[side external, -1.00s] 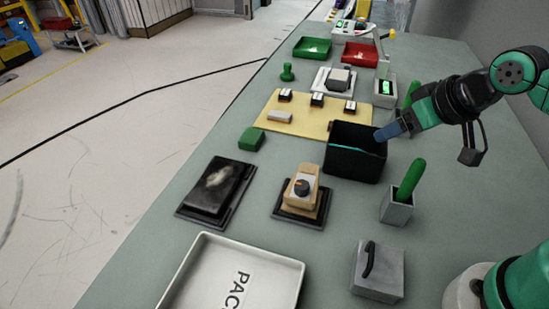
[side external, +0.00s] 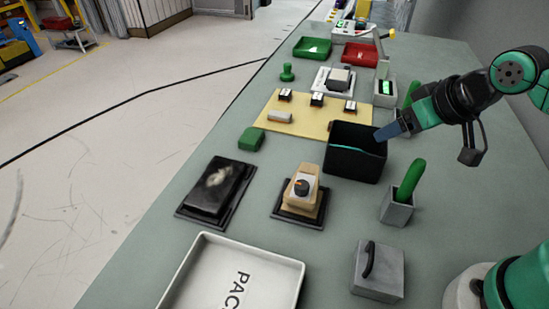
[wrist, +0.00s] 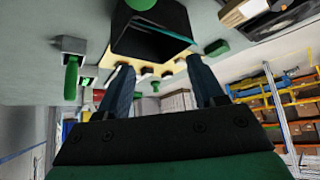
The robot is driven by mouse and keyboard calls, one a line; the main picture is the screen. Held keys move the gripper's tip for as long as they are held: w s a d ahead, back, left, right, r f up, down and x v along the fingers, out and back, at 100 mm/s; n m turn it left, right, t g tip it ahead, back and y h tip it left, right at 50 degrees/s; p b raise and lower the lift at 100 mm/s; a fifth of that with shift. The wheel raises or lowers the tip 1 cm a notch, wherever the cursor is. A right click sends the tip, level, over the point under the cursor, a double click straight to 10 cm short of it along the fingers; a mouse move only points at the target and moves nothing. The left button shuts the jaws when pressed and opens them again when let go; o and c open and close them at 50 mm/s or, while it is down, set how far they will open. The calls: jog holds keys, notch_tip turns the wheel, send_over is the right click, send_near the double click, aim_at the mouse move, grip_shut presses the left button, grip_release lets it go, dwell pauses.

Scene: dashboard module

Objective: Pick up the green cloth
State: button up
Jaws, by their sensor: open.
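A small green block-like piece, which looks like the folded green cloth (side external: 251,139), lies on the bench left of the black bin. In the wrist view, what appears to be the same green piece (wrist: 217,47) shows beyond the right finger. My gripper (side external: 380,135) is at the right rim of the black bin (side external: 352,166), apart from the green piece. In the wrist view, my gripper (wrist: 159,65) has its two fingers spread with nothing between them. In the side view, the bin hides part of the fingertips.
A yellow mat (side external: 295,122) with several small parts lies behind the bin. A grey cup (side external: 396,208) with a green handle stands in front right. A sander-like tool (side external: 302,185), a black pad (side external: 215,188) and a white tray (side external: 190,270) lie nearer the camera.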

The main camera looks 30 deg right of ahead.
dwell(0.3)
jog(key=o, duration=0.6)
jog(key=n+g+y, duration=0.3)
jog(key=n+y, duration=0.1)
jog(key=n, duration=0.5)
send_over(252, 135)
jog(key=s+d, duration=0.3)
jog(key=f, duration=0.8)
jog(key=shift+w+a, duration=0.2)
jog(key=shift+a, duration=0.05)
jog(key=shift+x, duration=3.15)
